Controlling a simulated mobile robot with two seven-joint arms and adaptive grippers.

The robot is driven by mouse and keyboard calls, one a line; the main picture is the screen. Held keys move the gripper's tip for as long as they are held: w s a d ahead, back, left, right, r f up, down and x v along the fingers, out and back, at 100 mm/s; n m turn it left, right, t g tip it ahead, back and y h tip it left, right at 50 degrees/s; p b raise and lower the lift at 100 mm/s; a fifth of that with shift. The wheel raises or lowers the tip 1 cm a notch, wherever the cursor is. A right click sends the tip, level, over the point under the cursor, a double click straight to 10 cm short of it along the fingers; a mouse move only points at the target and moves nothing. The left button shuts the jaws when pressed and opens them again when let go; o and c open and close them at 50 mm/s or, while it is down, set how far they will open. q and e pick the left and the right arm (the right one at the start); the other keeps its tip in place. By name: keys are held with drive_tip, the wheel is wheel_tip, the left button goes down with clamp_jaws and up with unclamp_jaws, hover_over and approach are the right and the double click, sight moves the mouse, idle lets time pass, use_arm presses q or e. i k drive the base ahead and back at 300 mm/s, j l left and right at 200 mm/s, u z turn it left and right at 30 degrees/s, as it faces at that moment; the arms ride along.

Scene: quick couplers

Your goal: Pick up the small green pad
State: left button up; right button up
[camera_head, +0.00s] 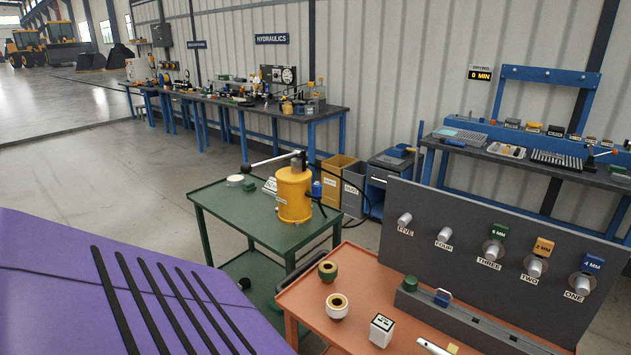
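A small green block (249,186) lies on the green cart (222,210), close to a white roll (235,180) and left of a yellow cylinder (294,194). Another small green piece (411,284), short and rounded, sits on the grey ledge (470,317) below the panel on the orange cart. I cannot tell for certain which of these is the pad. Neither of my grippers shows in the head view.
The orange cart (300,298) bears ring-shaped parts (337,306) and a white block (381,330). A dark panel (440,202) with labelled silver couplers stands on it. A large purple surface (60,290) with black slots fills the lower left. Floor (100,180) beyond is clear.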

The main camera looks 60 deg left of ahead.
sight(248, 187)
drive_tip(key=u, duration=2.25)
drive_tip(key=i+j+z, duration=0.25)
drive_tip(key=z, duration=0.15)
drive_tip(key=i+j+z, duration=0.2)
drive_tip(key=j+z, duration=0.2)
drive_tip(key=i+j+z, duration=0.1)
drive_tip(key=j, duration=0.2)
drive_tip(key=i+j, duration=0.2)
drive_tip(key=j, duration=0.15)
drive_tip(key=i+j+z, duration=0.15)
drive_tip(key=j, duration=0.2)
drive_tip(key=i+j, duration=0.15)
drive_tip(key=j, duration=0.3)
drive_tip(key=i+j, duration=0.15)
drive_tip(key=j, duration=0.25)
drive_tip(key=i+j+z, duration=0.1)
drive_tip(key=j, duration=0.35)
drive_tip(key=i+j, duration=0.15)
drive_tip(key=j, duration=0.25)
drive_tip(key=i+j, duration=0.1)
drive_tip(key=j, duration=0.35)
